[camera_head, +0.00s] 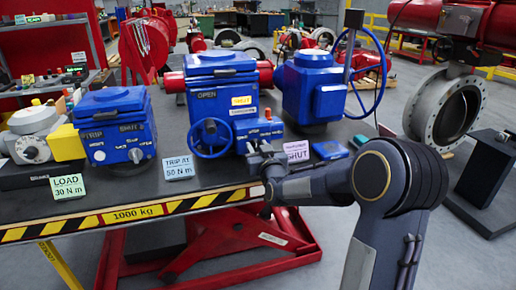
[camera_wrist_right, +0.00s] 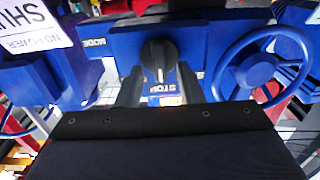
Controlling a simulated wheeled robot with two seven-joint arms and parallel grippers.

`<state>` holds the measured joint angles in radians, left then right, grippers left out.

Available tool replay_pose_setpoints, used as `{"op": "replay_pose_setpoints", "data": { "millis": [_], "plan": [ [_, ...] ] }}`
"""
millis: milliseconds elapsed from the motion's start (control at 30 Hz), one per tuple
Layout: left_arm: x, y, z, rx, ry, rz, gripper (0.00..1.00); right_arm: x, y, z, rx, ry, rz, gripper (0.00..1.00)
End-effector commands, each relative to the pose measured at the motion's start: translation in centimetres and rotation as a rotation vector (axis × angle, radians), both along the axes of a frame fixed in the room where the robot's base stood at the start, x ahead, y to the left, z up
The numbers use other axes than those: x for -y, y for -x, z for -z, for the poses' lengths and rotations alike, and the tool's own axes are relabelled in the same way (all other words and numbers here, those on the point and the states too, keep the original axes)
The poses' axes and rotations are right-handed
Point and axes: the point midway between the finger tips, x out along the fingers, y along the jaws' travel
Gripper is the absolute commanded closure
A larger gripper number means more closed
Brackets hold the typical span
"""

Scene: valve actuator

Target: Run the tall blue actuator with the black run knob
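The tall blue actuator (camera_head: 220,78) stands mid-table, with a blue handwheel (camera_head: 210,138) and a small blue control box (camera_head: 262,131) on its front. My right gripper (camera_head: 258,150) is at this box, right of the handwheel. In the right wrist view a black knob (camera_wrist_right: 158,54) with a white pointer line faces me, with STOP and MODE labels near it. The two fingers of the right gripper (camera_wrist_right: 159,78) are apart, one at each side of the knob's lower part, with gaps showing; contact cannot be told. The left gripper is not in view.
A shorter blue actuator (camera_head: 115,125) stands at left, and another blue unit (camera_head: 312,90) with a large handwheel at right. Cards stand along the front edge, including a pink SHUT card (camera_head: 297,151). A blue item (camera_head: 330,149) lies right of it. A grey flanged valve (camera_head: 445,105) is further right.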

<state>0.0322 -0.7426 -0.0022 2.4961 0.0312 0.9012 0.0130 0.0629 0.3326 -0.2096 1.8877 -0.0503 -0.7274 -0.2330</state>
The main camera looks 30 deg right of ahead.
Motion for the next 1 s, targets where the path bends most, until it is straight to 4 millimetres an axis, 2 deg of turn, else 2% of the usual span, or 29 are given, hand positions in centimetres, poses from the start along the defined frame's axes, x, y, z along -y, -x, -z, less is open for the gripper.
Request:
{"op": "replay_pose_setpoints", "data": {
  "millis": [167,433,767,1000],
  "plan": [
    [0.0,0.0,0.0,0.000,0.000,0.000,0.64,0.0,0.0,0.0,-0.001,0.000,0.000,0.66],
    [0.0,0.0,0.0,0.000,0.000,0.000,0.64,0.0,0.0,0.0,-0.001,-0.001,0.000,0.99],
    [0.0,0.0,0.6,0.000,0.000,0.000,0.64,0.0,0.0,0.2,0.004,-0.022,0.000,1.00],
    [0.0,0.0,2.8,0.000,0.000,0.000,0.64,0.1,0.1,0.5,0.032,-0.129,0.000,1.00]
  ]
}}
